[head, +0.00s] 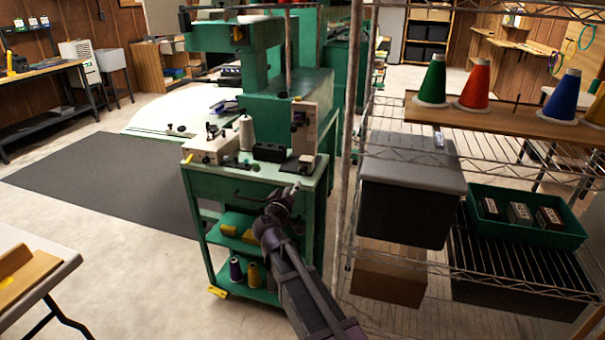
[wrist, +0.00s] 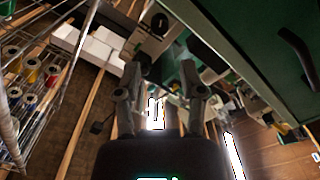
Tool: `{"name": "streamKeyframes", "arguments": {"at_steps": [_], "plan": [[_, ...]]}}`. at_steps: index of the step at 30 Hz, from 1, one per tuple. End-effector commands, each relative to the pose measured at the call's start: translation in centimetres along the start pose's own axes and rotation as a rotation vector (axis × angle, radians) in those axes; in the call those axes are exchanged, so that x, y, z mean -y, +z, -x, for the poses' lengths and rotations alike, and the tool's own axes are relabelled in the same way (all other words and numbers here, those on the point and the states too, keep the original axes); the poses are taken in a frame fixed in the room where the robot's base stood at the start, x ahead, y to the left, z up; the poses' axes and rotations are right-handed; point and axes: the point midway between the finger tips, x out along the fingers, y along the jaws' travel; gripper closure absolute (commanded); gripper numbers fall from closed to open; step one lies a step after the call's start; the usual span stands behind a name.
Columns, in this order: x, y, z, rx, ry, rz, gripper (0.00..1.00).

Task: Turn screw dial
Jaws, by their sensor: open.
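A green cart (head: 188,178) carries a white box with dark knobs (head: 207,150) at its left and an upright pale panel device (head: 306,122) with a dark knob (head: 298,119) at its right. I cannot tell for sure which knob is the screw dial. My gripper (head: 294,187) is at the cart's front right edge, below the upright device, apart from the knobs. In the wrist view my gripper (wrist: 166,78) has its two fingers spread with nothing between them. A dark round knob on a pale panel (wrist: 160,22) shows beyond the fingertips.
A wire shelf (head: 470,170) with thread cones (head: 474,84), a grey-lidded bin (head: 410,165) and a green tray (head: 530,228) stands close on the right. A white spool (head: 246,133) and a black block (head: 269,152) stand on the cart. The floor at left is open, with a dark mat (head: 95,180).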

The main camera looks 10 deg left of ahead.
Motion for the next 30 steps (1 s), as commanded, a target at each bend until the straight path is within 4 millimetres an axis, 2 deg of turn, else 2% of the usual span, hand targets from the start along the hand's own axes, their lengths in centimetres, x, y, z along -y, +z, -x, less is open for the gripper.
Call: {"name": "streamKeyframes", "arguments": {"at_steps": [3, 15, 21, 30], "plan": [[0.1, -0.1, -2.1, 0.002, 0.002, 0.000, 0.49], [0.1, -0.1, -8.0, 0.001, 0.001, 0.000, 0.49], [0.1, -0.1, -9.6, 0.000, 0.000, 0.000, 0.49], [0.0, 0.0, -10.1, -0.001, 0.000, 0.000, 0.49]]}}
